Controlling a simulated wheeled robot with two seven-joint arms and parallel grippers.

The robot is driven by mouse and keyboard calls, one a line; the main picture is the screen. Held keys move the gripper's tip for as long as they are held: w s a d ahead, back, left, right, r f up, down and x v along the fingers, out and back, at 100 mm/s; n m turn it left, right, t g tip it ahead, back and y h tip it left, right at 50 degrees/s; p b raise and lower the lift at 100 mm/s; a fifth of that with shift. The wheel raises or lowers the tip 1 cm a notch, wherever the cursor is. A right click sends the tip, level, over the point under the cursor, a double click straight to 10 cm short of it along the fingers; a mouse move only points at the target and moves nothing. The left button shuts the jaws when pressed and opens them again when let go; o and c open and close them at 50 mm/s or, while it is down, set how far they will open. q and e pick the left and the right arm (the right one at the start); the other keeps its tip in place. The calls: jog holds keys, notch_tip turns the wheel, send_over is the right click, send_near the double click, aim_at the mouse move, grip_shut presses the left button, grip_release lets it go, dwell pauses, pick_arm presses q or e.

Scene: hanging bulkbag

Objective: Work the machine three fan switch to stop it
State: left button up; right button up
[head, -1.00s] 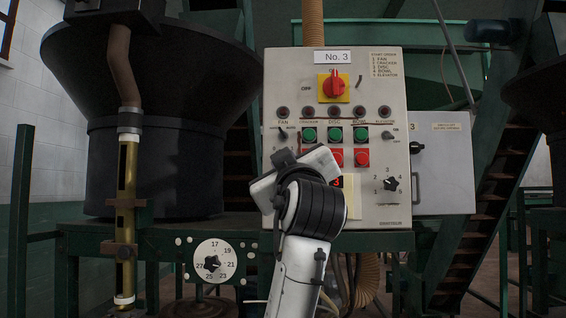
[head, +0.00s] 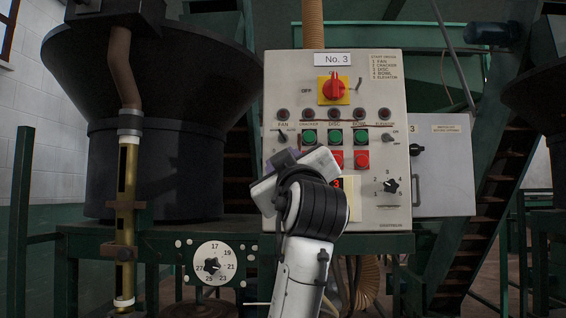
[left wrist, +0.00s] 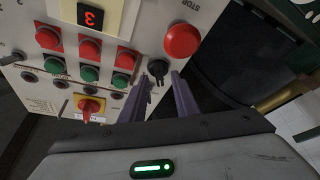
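The machine three panel, labelled No. 3 (head: 333,58), stands upright in the middle of the head view. Its fan switch (head: 282,136) is a small black knob at the left of the green button row. In the left wrist view the panel shows upside down, and the fan switch (left wrist: 158,68) sits just beyond and between my left gripper's two purple fingers (left wrist: 163,78). The fingers are apart, open, with no visible grip on the knob. In the head view my left gripper (head: 284,160) is just below the switch, its tips partly hidden. My right gripper is out of view.
A big red stop button (left wrist: 182,40) is close to the fingers. Green buttons (left wrist: 121,80) and red buttons (left wrist: 127,58) lie beside them. The red-and-yellow main switch (head: 334,87) is higher on the panel. A numbered dial (head: 213,263) is at lower left.

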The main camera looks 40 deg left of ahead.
pick_arm(q)
jog(key=b+v, duration=0.1)
jog(key=v, duration=0.9)
jog(key=shift+s, duration=0.15)
jog(key=shift+f, duration=0.1)
